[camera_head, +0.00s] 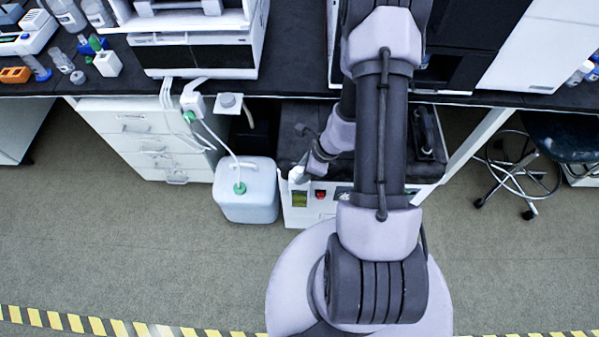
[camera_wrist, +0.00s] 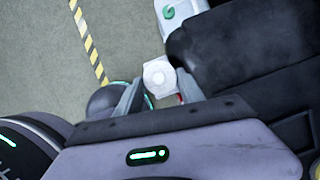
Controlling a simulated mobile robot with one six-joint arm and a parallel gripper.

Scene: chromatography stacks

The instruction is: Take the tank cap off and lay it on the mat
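The white tank (camera_head: 262,200) stands on the floor left of my arm, with a green fitting (camera_head: 239,188) and a tube on its top. Part of the tank (camera_wrist: 196,8) with a green round piece (camera_wrist: 168,12) shows at the top of the wrist view. My gripper (camera_wrist: 160,84) has a white faceted cap-like piece (camera_wrist: 159,74) between its fingertips, touching both, apart from the tank. In the head view my gripper (camera_head: 299,174) is small, right of the tank, above the front of a low unit. I cannot tell which surface is the mat.
The low unit has a black top (camera_head: 300,120) and a red button (camera_head: 320,194). A small white ledge (camera_head: 229,108) carries a grey round piece. A stool (camera_head: 525,165) is at right. Floor (camera_head: 120,240) at left is clear.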

